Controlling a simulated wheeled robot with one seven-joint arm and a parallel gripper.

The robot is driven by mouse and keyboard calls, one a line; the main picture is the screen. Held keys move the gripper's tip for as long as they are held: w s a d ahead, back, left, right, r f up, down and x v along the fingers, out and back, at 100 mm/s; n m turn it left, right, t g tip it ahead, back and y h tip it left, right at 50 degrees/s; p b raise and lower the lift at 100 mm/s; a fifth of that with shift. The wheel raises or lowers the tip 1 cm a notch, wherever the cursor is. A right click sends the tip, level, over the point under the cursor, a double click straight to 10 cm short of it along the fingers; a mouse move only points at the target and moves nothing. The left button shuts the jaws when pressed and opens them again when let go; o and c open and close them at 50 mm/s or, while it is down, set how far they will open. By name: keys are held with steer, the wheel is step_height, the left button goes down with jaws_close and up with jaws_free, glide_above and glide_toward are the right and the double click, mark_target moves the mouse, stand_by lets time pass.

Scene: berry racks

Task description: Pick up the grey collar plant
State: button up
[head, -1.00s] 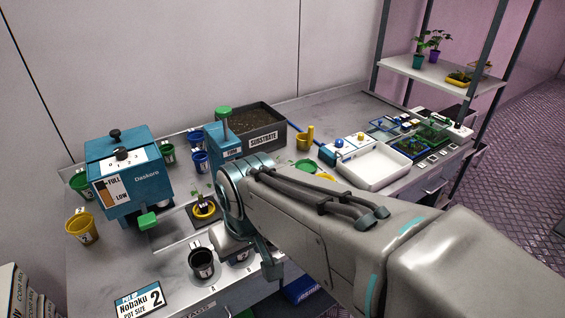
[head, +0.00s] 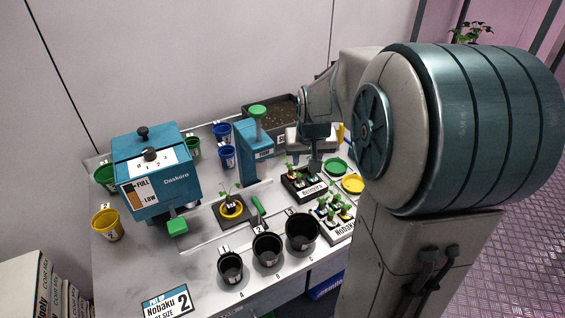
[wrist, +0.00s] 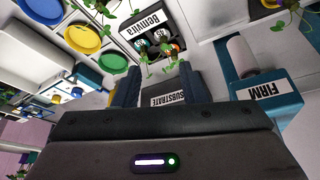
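My gripper (head: 315,160) hangs over the black Benvira tray (head: 300,190), close above its seedlings. In the wrist view its two dark fingers (wrist: 158,88) stand apart, with no held plant visible between them. I cannot tell for sure which collar is the grey one. The Nobaku tray (head: 338,232) holds several more plants in coloured collars. Another plant (head: 229,198) stands on a pad with a yellow ring.
Three black pots (head: 267,250) stand along the front edge. The blue Daskoro dispenser (head: 155,175) is at left, and the blue FIRM press (head: 252,150) stands left of my gripper. Green (head: 336,167) and yellow (head: 353,184) discs lie right. The substrate bin (head: 268,108) is behind.

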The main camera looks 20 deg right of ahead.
glide_above(299, 177)
steer(key=s, duration=0.3)
step_height(299, 177, down, 8)
steer(key=shift+f, duration=0.1)
steer(key=shift+w+a+x, duration=0.15)
steer(key=shift+w+x, duration=0.05)
steer(key=shift+x, duration=1.05)
steer(key=shift+w+a+x, duration=0.1)
steer(key=shift+w+x, duration=0.1)
steer(key=shift+x, duration=1.05)
jaws_close()
